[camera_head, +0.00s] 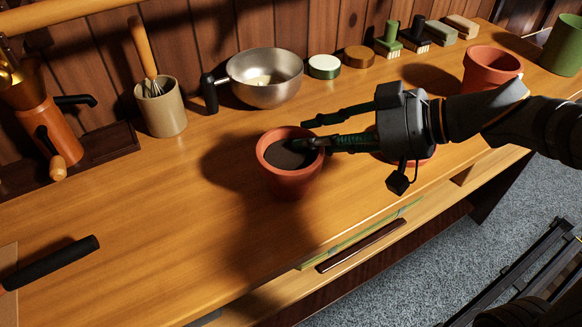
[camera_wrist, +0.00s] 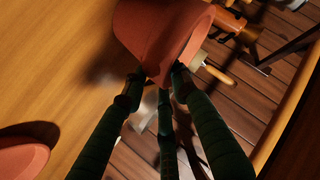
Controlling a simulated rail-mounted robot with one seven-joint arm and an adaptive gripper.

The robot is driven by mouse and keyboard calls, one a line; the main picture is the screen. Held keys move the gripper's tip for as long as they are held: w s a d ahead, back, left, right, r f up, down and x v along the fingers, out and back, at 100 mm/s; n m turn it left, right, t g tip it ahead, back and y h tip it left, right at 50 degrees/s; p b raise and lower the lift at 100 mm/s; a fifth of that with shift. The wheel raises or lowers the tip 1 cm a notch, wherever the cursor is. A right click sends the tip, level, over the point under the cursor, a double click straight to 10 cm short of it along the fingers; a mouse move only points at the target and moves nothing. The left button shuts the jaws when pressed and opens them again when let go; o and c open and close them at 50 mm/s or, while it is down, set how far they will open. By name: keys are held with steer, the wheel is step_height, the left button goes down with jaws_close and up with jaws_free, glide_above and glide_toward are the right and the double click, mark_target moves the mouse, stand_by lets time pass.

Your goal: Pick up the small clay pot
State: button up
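A small clay pot (camera_head: 290,182) with dark soil inside stands near the middle of the wooden counter. It fills the top middle of the wrist view (camera_wrist: 158,32). My gripper (camera_head: 307,133) reaches in from the right with its fingers level. One finger overlaps the pot's right rim, and another is farther back. In the wrist view my gripper (camera_wrist: 157,92) has its fingers spread, with tips close to the pot's near side. Contact is not clear. A second clay pot (camera_head: 428,158) is mostly hidden behind my gripper. A third clay pot (camera_head: 488,76) stands farther right.
A steel bowl (camera_head: 268,88) and a utensil crock (camera_head: 161,109) stand behind the pot. Small jars and brushes line the wall. An orange grinder (camera_head: 52,133) is at left, a black-handled tool (camera_head: 52,264) at front left. The counter (camera_head: 140,235) left of the pot is clear.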

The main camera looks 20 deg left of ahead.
jaws_close()
steer(key=shift+r, duration=0.15)
stand_by(0.5)
step_height(320, 180, up, 28)
steer(key=p, duration=0.8)
steer(key=shift+p, duration=0.35)
steer(key=shift+c, duration=1.5)
jaws_free()
jaws_close()
